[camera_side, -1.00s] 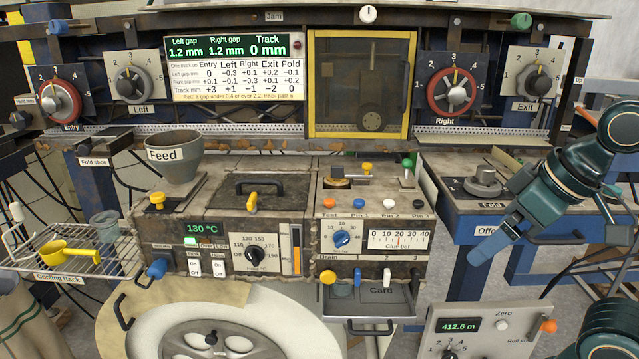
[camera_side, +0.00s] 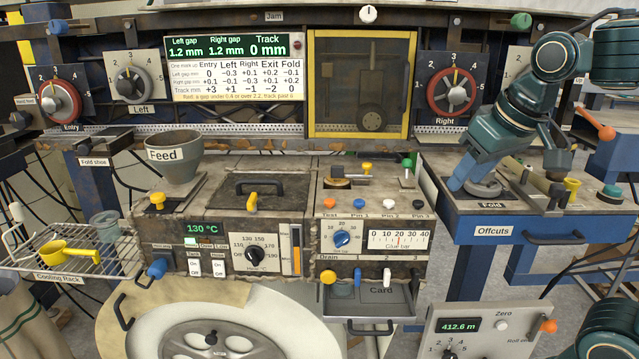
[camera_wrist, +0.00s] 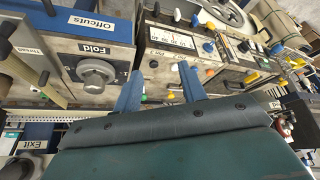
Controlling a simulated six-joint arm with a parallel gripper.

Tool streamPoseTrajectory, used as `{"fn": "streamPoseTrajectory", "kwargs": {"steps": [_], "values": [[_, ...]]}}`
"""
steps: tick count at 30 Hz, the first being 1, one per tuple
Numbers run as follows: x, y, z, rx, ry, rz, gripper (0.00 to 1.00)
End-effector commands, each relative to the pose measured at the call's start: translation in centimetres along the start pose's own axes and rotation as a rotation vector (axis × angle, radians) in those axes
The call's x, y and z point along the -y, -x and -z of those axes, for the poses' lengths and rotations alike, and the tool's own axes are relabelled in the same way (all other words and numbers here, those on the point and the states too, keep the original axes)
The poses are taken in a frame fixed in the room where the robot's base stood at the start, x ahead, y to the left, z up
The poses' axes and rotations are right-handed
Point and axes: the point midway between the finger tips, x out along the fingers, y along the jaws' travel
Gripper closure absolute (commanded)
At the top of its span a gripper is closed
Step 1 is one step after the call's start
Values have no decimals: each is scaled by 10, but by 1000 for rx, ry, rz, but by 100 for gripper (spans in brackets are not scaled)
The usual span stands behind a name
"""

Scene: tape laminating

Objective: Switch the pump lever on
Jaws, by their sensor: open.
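No label reading "pump" is legible, so I cannot tell which lever is the pump lever. A green-knobbed lever (camera_side: 407,163) stands upright at the right end of the glue unit's top. An orange-tipped lever (camera_side: 596,126) sticks up at the far right. A yellow-knobbed valve (camera_side: 366,167) sits left of the green knob. My gripper (camera_side: 458,184) is over the left side of the Fold dial, right of the green-knobbed lever and apart from it. In the wrist view my gripper (camera_wrist: 160,72) has its two blue fingers spread, with nothing between them.
The Fold dial (camera_side: 484,188) stands on the blue Offcuts bench (camera_side: 520,229). The glue unit's front carries several knobs and switches. The Feed funnel (camera_side: 174,160) is at left. The yellow-framed window (camera_side: 358,130) stands behind.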

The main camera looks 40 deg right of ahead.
Motion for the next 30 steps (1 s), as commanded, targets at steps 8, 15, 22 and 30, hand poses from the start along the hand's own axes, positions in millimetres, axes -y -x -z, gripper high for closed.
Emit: {"fn": "streamPoseTrajectory", "kwargs": {"steps": [8,15,22,30], "values": [[-21,-8,74,27,-172,-84,59],[-42,-24,131,47,-322,-150,59],[-61,-44,170,61,-444,-200,59],[-70,-54,186,66,-502,-221,59]]}}
